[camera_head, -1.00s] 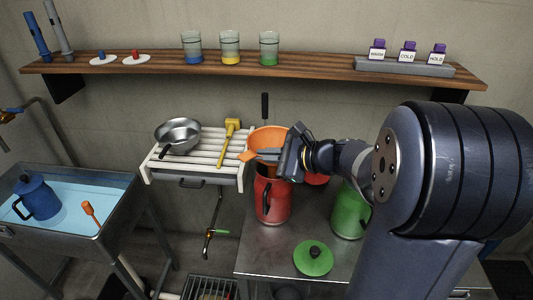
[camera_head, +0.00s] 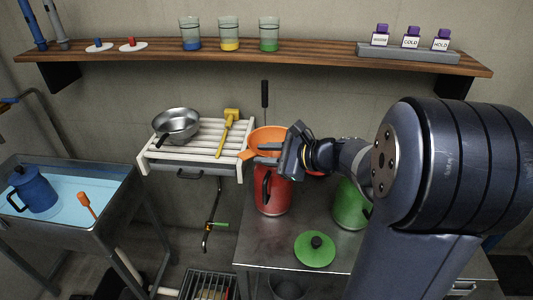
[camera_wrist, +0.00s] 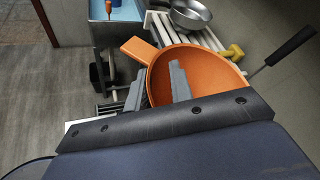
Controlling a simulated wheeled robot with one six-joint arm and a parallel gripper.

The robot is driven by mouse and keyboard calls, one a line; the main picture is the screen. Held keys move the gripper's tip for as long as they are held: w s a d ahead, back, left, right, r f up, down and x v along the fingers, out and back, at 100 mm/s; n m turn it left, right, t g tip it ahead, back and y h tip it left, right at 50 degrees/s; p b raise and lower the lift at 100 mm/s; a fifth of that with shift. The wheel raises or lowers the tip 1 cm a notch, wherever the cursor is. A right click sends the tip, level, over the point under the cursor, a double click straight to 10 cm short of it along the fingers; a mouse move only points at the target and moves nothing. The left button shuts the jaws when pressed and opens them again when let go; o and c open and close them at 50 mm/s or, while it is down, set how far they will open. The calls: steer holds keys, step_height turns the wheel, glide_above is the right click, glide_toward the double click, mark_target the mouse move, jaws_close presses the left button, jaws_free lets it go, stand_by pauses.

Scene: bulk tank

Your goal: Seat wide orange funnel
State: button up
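The wide orange funnel (camera_head: 266,134) sits at the mouth of the red can (camera_head: 272,197), its bowl facing up and its flat tab (camera_head: 245,155) pointing left. Its spout is hidden, so I cannot tell how deep it goes. My gripper (camera_head: 267,154) is at the funnel's near side, its two fingers spread apart. In the wrist view, the funnel (camera_wrist: 205,68) shows its open bowl; one finger of my gripper (camera_wrist: 156,86) appears outside the rim and the other over the inside of the bowl, with a gap between them.
A green can (camera_head: 348,207) stands to the right, with a green lid (camera_head: 315,250) in front. A red lid (camera_head: 318,174) is partly hidden behind my gripper. A slatted rack (camera_head: 193,152) holds a steel pan (camera_head: 176,126) and yellow tool (camera_head: 227,133). A shelf (camera_head: 320,55) runs above.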

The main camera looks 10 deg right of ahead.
steer(key=shift+o, duration=0.6)
steer(key=v, duration=1.1)
steer(key=shift+w+a, duration=0.1)
steer(key=x, duration=1)
steer(key=shift+w+a+f, duration=0.15)
steer(key=shift+w+a, duration=0.05)
steer(key=shift+a, duration=0.05)
